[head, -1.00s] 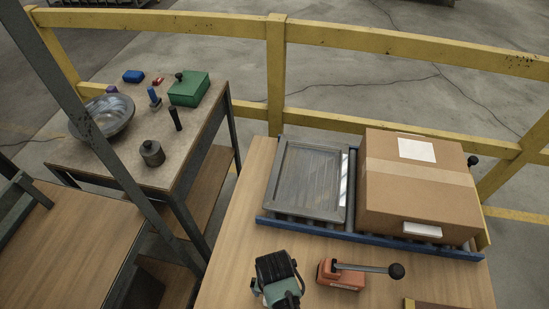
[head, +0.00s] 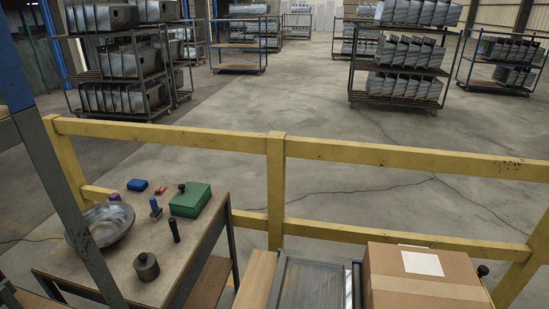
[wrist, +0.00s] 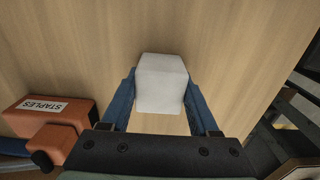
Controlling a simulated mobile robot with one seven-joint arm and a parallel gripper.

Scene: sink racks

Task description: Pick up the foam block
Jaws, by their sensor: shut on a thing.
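The foam block (wrist: 161,88) is a white, roughly cubic block in the middle of the wrist view. The two blue fingers of my gripper (wrist: 161,100) are shut on it, one on each side. The wood tabletop (wrist: 230,50) is behind and below the block. I cannot tell how high the block is above it. Neither the block nor my gripper shows in the head view.
An orange device labelled STAPLES (wrist: 42,115) stands left of my gripper. The head view shows a cardboard box (head: 425,280), a grey tray (head: 312,285), a yellow rail (head: 400,155), and a side table with a metal bowl (head: 100,226) and green box (head: 190,199).

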